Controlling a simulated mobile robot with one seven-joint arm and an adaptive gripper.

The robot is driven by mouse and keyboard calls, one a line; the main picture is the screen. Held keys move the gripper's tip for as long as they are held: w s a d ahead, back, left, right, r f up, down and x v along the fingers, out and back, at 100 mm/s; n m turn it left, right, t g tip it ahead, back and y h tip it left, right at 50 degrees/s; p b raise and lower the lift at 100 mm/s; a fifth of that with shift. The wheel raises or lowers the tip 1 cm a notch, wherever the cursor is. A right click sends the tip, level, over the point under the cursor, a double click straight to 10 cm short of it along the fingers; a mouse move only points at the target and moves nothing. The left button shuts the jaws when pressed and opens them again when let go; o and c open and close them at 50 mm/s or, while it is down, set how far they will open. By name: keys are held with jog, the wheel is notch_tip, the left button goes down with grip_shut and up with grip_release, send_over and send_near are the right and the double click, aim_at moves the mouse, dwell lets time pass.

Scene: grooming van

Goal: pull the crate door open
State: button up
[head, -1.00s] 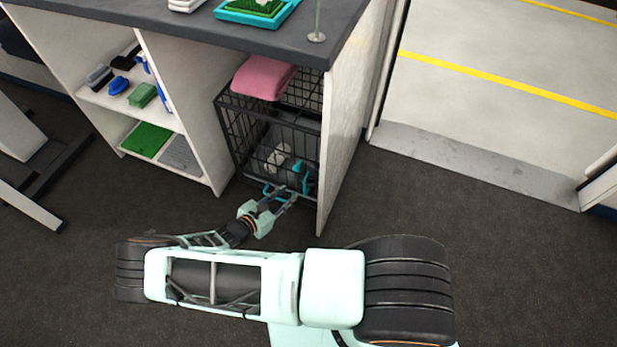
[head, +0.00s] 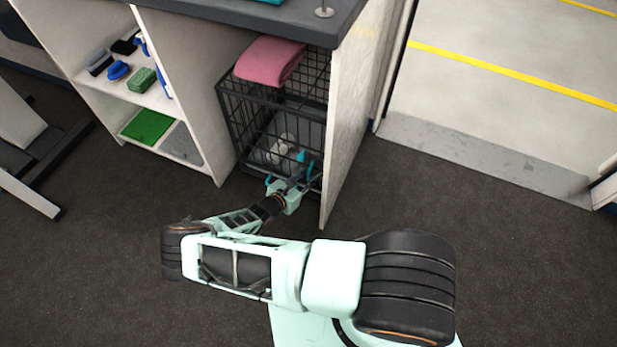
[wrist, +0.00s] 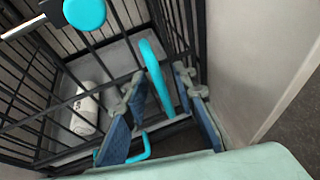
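The black wire crate (head: 250,125) stands in the bay under the counter, its wire front facing me. Teal fittings (head: 307,170) show on its lower right front. In the wrist view, a tall teal handle (wrist: 152,62) stands at the crate front. A round teal knob (wrist: 85,12) is at upper left, and a lower teal loop (wrist: 138,150) is partly hidden by a finger. My gripper (wrist: 164,85) is open, its fingers on either side of the tall handle with gaps visible. In the head view my gripper (head: 293,184) is at the crate's lower right front.
A white side panel (head: 345,140) stands close on the crate's right. A pink folded towel (head: 268,62) lies on top of the crate, and a white roll (wrist: 85,108) lies inside. Shelves with brushes (head: 118,70) are at left. The dark floor in front is clear.

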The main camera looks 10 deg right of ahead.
grip_shut()
dwell(0.7)
